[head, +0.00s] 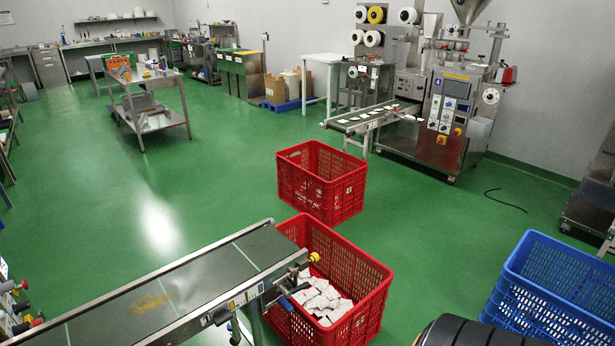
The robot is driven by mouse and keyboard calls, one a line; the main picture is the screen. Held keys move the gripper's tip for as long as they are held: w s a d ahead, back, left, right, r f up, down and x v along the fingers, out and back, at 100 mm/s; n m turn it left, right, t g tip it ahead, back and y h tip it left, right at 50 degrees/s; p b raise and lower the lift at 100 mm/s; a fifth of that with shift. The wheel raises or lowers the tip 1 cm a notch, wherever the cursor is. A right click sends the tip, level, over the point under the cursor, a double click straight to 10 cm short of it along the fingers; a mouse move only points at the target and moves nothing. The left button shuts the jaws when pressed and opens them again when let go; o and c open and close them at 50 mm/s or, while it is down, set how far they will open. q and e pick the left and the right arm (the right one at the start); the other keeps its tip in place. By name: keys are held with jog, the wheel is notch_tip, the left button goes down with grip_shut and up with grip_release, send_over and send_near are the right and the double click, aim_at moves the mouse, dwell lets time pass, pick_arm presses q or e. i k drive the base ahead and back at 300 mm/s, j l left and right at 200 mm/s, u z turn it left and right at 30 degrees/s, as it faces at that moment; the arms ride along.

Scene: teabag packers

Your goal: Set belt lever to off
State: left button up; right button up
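A conveyor belt (190,282) with a dark surface and metal side rails comes in from the lower left. It ends over a red crate (345,262) that holds many small white teabag packets (322,300). At the belt's near end corner, a small dark handle with a bluish part (286,302) sticks out from the side rail; it looks like the lever, but its setting is too small to read. Neither of my grippers shows in the view.
A second red crate (321,181) stands behind the first, and a blue crate (556,292) stands at the right. A packing machine (441,115) with its own small conveyor (374,117) is at the back right. Green floor (440,235) is clear between the crates.

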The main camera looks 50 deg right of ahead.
aim_at(286, 291)
jog(key=z, duration=1.5)
